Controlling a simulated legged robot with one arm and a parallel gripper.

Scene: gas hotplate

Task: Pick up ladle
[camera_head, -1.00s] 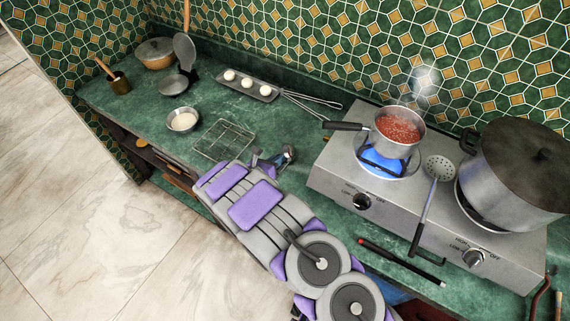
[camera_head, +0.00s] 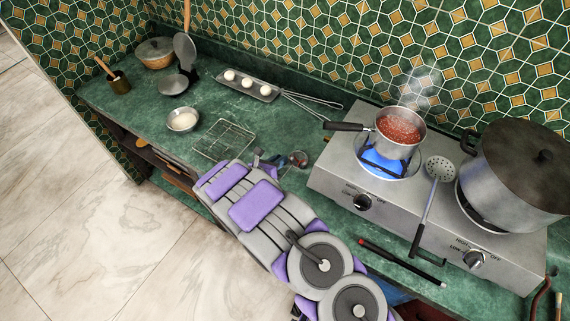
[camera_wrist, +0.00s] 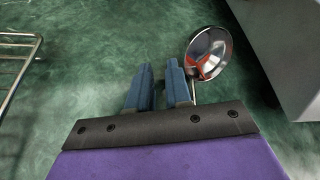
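The ladle (camera_wrist: 208,54) has a round, shiny metal bowl and lies on the green counter. In the wrist view its bowl is up and right of my fingertips, and its thin handle runs down just outside my right finger. My gripper (camera_wrist: 158,68) has two blue fingers with a narrow empty gap between them. The rest of the handle is hidden behind my gripper.
A wire rack (camera_head: 224,139) lies left of my gripper. The gas hotplate (camera_head: 325,178) stands to the right, with a steaming saucepan (camera_head: 400,131) over a blue flame. A skimmer (camera_head: 438,169) leans across the hotplate, by a large lidded pot (camera_head: 515,178).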

